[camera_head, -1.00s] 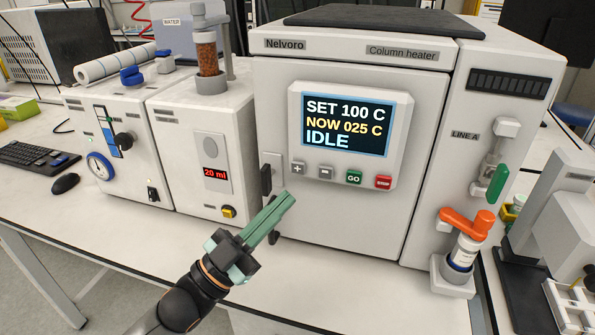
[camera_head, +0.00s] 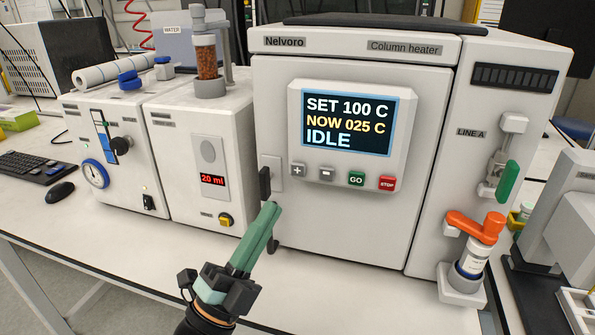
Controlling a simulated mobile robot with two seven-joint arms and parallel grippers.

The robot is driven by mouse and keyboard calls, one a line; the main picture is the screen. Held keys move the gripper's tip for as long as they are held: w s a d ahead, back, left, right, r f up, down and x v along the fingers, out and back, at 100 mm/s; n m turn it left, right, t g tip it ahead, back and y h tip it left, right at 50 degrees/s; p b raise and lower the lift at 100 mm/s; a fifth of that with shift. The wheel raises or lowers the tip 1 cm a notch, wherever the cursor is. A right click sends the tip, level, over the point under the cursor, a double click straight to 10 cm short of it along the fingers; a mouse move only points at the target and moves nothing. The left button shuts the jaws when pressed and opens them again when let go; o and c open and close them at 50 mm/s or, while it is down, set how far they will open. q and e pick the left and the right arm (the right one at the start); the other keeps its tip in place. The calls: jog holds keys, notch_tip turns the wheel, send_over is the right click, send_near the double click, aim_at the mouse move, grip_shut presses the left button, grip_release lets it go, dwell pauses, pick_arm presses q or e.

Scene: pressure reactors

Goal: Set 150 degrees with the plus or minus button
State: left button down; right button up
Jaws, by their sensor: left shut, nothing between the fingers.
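The column heater (camera_head: 330,230) stands in the middle of the bench. Its display (camera_head: 347,122) reads SET 100 C, NOW 025 C, IDLE. Below the display sit the grey plus button (camera_head: 298,170), the grey minus button (camera_head: 327,174), the green GO button (camera_head: 356,179) and the red STOP button (camera_head: 387,184). My left gripper (camera_head: 271,207) is shut and empty, its green fingers together. Its tips are below and to the left of the plus button, apart from it in the picture, near the dark door handle (camera_head: 265,184). My right gripper is not in view.
A pump unit with a red 20 ml readout (camera_head: 213,181) stands left of the heater. On the right are an orange lever (camera_head: 476,226) over a small bottle and a green lever (camera_head: 507,181). The bench front (camera_head: 130,245) is clear.

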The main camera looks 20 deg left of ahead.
aim_at(298, 170)
pick_arm(q)
jog(key=w+b, duration=0.1)
jog(key=w, duration=0.8)
jog(key=shift+d, duration=0.15)
jog(key=shift+s, duration=0.1)
dwell(0.4)
dwell(1.4)
jog(key=shift+w, duration=0.2)
jog(key=shift+w, duration=0.25)
